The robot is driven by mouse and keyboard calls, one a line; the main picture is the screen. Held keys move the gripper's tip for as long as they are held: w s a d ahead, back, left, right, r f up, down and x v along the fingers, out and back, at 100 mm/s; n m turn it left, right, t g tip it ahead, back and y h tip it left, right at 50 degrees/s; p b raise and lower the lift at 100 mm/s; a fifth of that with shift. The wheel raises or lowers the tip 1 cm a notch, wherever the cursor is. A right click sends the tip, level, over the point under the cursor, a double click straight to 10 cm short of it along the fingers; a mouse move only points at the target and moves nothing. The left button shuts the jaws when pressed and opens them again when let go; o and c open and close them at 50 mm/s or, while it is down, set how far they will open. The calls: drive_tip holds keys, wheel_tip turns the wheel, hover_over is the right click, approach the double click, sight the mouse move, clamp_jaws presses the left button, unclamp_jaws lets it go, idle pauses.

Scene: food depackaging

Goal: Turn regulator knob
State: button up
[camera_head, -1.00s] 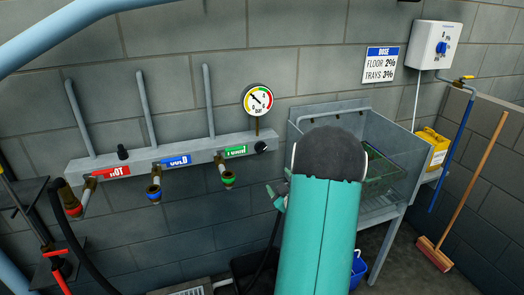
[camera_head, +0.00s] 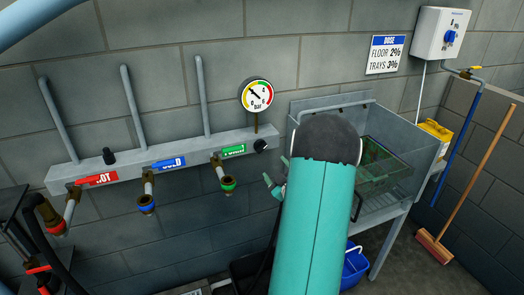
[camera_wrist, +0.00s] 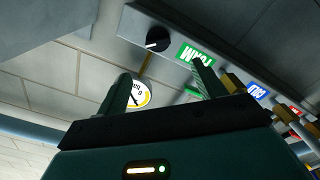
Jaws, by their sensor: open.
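The black regulator knob (camera_head: 260,145) is on the right end of the grey wall manifold (camera_head: 130,172), just below the pressure gauge (camera_head: 257,95). In the wrist view the knob (camera_wrist: 157,40) shows a white pointer line, beside the green WARM label (camera_wrist: 194,54). My gripper (camera_head: 274,187) is below and slightly right of the knob in the head view, partly hidden by my teal arm. In the wrist view my gripper (camera_wrist: 162,86) is open and empty, its two fingers apart. The knob appears beyond the fingertips, apart from them. The gauge (camera_wrist: 138,95) is partly behind the left finger.
HOT, COLD and WARM outlets (camera_head: 228,184) hang under the manifold. A metal sink (camera_head: 405,195) stands right of my arm, with a blue bucket (camera_head: 354,264) below. A dosing unit (camera_head: 441,35), yellow canister (camera_head: 436,131) and broom (camera_head: 470,190) are further right.

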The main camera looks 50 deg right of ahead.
sight(263, 149)
drive_tip(key=x, duration=1.2)
drive_tip(key=shift+d+r, duration=0.1)
drive_tip(key=shift+d, duration=0.1)
drive_tip(key=c, duration=1)
